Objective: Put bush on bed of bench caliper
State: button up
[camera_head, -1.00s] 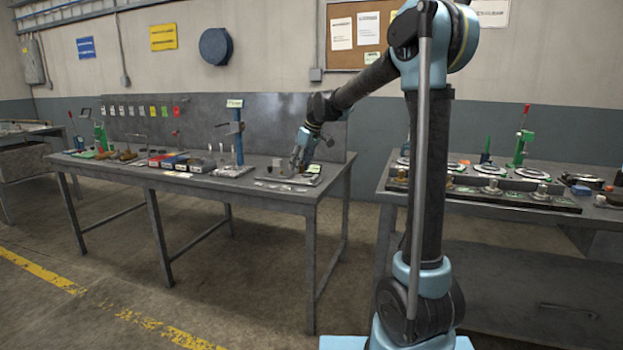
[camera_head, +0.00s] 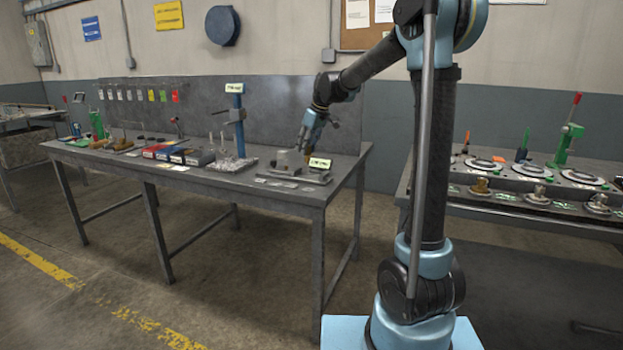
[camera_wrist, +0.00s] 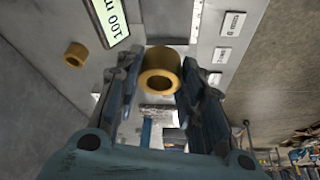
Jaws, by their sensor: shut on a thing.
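In the wrist view, a brass-coloured ring-shaped bush (camera_wrist: 160,83) is between the two fingers of my gripper (camera_wrist: 158,70), which is shut on it. The bench caliper (camera_head: 293,176) is a grey plate with upright blocks and a pale display near the right end of the left bench. Its display, reading "100 m" with the rest cut off, shows in the wrist view (camera_wrist: 110,19). My gripper (camera_head: 303,148) is above the caliper. The held bush is too small to make out in the head view.
A blue column stand (camera_head: 238,125) stands left of the caliper. Red and blue boxes (camera_head: 177,154) lie further left. Flat labels (camera_head: 275,184) lie along the bench's front edge. A second bench with round fixtures (camera_head: 535,172) is at right, with open floor between.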

aim_at(311, 176)
jog(key=shift+w+d, duration=0.15)
jog(key=shift+d, duration=0.3)
jog(key=shift+s+d+f, duration=0.2)
jog(key=shift+d+f, duration=0.15)
jog(key=shift+f, duration=1.1)
jog(key=shift+s+d+f, duration=0.25)
jog(key=shift+d+f, duration=0.1)
jog(key=shift+f, duration=1.05)
jog(key=shift+s+d+f, duration=0.2)
jog(key=shift+d+f, duration=0.15)
jog(key=shift+f, duration=1.1)
jog(key=o, duration=1)
jog(key=shift+f, duration=0.1)
